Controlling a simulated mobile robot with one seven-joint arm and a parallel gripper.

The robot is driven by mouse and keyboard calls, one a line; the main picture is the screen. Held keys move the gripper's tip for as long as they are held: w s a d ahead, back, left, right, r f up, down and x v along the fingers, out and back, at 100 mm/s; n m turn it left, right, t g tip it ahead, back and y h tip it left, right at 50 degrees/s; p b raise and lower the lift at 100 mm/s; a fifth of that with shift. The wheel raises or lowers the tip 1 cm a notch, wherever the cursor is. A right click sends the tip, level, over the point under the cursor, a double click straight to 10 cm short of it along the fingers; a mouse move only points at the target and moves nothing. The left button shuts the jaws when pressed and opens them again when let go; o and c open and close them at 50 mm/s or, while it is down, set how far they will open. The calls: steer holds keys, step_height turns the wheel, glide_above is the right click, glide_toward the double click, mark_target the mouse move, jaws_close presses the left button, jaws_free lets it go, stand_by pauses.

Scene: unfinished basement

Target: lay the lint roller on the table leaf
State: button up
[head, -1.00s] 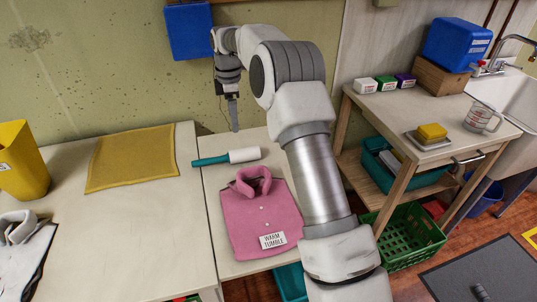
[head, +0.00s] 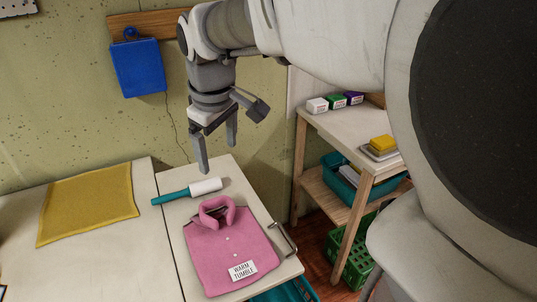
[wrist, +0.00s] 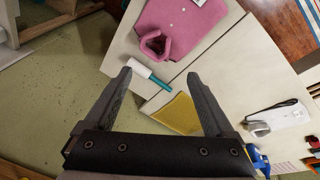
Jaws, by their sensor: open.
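The lint roller (head: 188,190) has a white roll and a teal handle. It lies flat near the back of the table leaf (head: 232,176), with its handle end reaching the seam to the main table. It also shows in the wrist view (wrist: 147,74), seen between the fingertips and below them. My gripper (head: 217,158) points down above and a little behind the roller, apart from it. In the wrist view its two fingers (wrist: 160,75) are spread wide and empty. The leaf also shows in the wrist view (wrist: 120,53).
A folded pink shirt (head: 232,252) labelled "WARM TUMBLE" covers the leaf's front. A yellow cloth (head: 88,203) lies on the main table to the left. A wooden shelf unit (head: 350,128) stands at right, with a green basket (head: 352,250) below.

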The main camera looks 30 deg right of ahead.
steer(key=s+f+m+t, duration=0.2)
steer(key=s+m, duration=0.4)
steer(key=s, duration=0.9)
steer(key=shift+s+d+f+t, duration=0.2)
steer(key=shift+s+d+t, duration=0.1)
steer(key=shift+s+d, duration=0.05)
